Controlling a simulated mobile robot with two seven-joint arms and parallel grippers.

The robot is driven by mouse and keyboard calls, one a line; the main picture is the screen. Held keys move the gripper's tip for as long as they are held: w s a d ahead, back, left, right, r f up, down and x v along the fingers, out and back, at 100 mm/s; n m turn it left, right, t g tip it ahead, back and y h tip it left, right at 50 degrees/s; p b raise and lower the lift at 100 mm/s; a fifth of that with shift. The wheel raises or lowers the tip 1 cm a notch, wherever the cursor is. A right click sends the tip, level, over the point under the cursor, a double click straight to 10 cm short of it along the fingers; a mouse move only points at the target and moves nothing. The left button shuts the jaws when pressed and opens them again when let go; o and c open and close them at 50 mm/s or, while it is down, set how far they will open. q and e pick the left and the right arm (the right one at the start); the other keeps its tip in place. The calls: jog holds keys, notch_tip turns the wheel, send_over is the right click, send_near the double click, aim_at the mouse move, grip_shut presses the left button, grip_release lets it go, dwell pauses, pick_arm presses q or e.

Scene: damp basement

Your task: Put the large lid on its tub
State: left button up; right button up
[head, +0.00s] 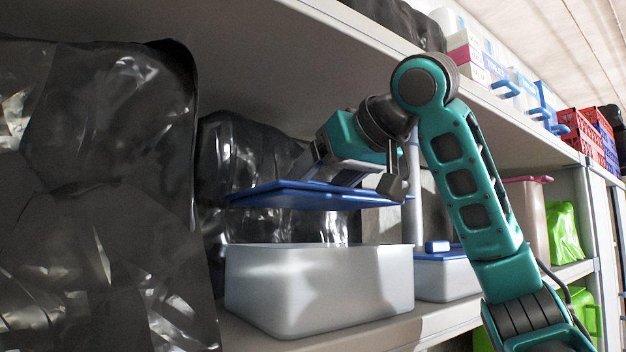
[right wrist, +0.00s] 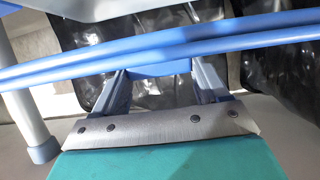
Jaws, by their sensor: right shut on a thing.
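The large blue lid (head: 290,196) is held level, a short gap above the open white tub (head: 320,285) on the shelf. The lid is roughly over the tub and apart from its rim. My right gripper (head: 302,170) is shut on the large lid from above. In the right wrist view the lid (right wrist: 70,72) crosses the picture edge-on, and my right gripper (right wrist: 163,72) has its fingers at either side of a blue part of it. The tub's inside is hidden. My left gripper is not in view.
A smaller white tub (head: 446,280) with a blue lid (head: 440,256) stands close at the right. Black plastic bags (head: 100,200) fill the left and the back. An upper shelf (head: 300,50) hangs above my arm. A grey post (head: 412,190) stands behind my wrist.

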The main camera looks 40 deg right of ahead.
aim_at(326, 204)
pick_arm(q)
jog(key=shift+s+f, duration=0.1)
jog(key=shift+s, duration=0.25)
pick_arm(e)
jog(key=shift+s, duration=0.2)
notch_tip(326, 204, down, 4)
jog(key=b, duration=0.3)
jog(key=shift+r, duration=0.1)
pick_arm(q)
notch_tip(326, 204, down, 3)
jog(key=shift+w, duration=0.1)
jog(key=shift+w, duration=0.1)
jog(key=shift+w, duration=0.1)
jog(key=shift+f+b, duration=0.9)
jog(key=shift+b, duration=0.15)
pick_arm(e)
notch_tip(326, 204, down, 2)
jog(key=shift+f, duration=0.1)
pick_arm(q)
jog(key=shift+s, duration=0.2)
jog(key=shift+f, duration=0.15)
pick_arm(e)
jog(key=shift+f, duration=0.2)
